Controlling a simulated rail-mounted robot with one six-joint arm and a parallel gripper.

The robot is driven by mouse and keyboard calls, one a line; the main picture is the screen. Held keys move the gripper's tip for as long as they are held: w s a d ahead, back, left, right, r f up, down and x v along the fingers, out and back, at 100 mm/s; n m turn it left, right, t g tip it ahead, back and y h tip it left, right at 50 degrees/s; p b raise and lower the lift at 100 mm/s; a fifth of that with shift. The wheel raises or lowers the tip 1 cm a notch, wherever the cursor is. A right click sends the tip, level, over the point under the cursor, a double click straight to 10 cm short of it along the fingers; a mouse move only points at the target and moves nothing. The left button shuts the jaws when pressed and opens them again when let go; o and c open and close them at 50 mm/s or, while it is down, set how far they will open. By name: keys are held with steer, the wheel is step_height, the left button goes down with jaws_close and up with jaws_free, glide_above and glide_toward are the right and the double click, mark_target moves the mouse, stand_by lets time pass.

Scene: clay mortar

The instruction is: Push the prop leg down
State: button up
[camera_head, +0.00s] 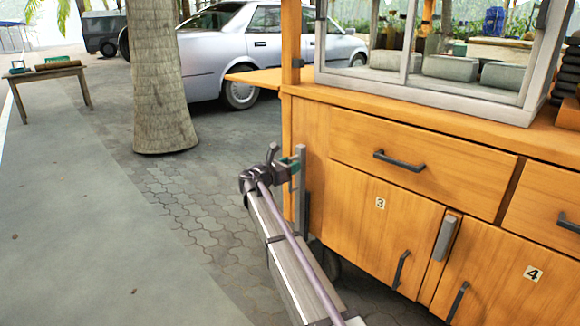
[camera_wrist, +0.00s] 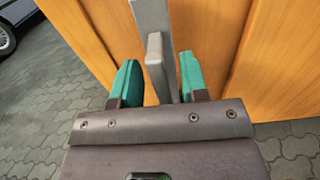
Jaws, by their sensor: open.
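The prop leg (camera_head: 301,205) is a grey upright bar at the near left corner of the wooden cart. In the wrist view the prop leg (camera_wrist: 152,14) runs down between my fingers, with a lighter grey raised block (camera_wrist: 155,62) on its near face. My gripper (camera_head: 291,164) is at the upper part of the leg. In the wrist view my gripper (camera_wrist: 159,62) has its teal fingers apart, one on each side of the leg and block. I see gaps between fingers and bar. The leg's lower part is hidden behind my gripper body in the wrist view.
The wooden cart (camera_head: 405,140) has drawers, numbered doors with dark handles, and a glass case (camera_head: 430,75) on top. A small wheel (camera_head: 325,262) shows below it. A palm trunk (camera_head: 158,80) and silver car (camera_head: 255,50) stand behind. The pavement (camera_head: 190,215) to the left is free.

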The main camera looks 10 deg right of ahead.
mark_target(289, 188)
steer(key=shift+c, duration=0.4)
jaws_close()
steer(key=shift+f, duration=0.1)
step_height(289, 188, down, 9)
steer(key=b, duration=0.9)
steer(key=shift+f, duration=0.1)
steer(key=shift+r, duration=0.25)
steer(key=shift+o, duration=0.4)
jaws_free()
steer(key=shift+s+a, duration=0.1)
